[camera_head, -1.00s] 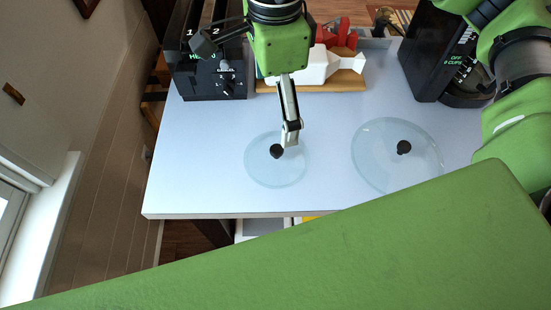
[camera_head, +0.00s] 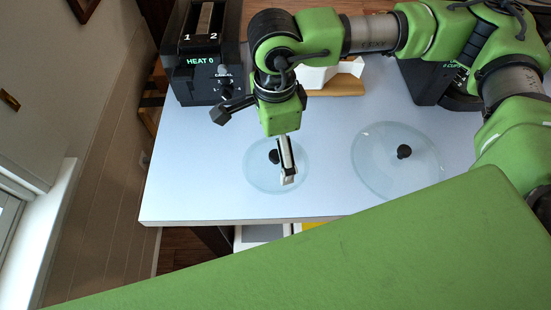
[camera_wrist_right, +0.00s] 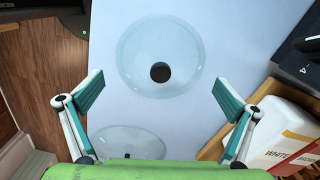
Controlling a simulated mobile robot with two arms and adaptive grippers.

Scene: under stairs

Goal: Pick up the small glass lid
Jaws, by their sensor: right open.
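The small glass lid (camera_head: 262,181), clear and round with a black knob, lies on the left part of the white table. It also shows at the top middle of the wrist view (camera_wrist_right: 138,52). My right gripper (camera_head: 287,172) points down over it, its near finger just right of the knob in the head view. In the wrist view the right gripper's fingers (camera_wrist_right: 159,94) are wide apart with nothing between them, and the knob appears beyond the fingertips. A larger glass lid (camera_head: 375,160) lies to the right. My left gripper is not in view.
A black toaster (camera_head: 205,75) stands at the back left. A wooden board (camera_head: 345,88) with a white package is at the back, and a black appliance (camera_head: 425,85) is behind the larger lid. The white table (camera_head: 185,150) is clear left of the small lid.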

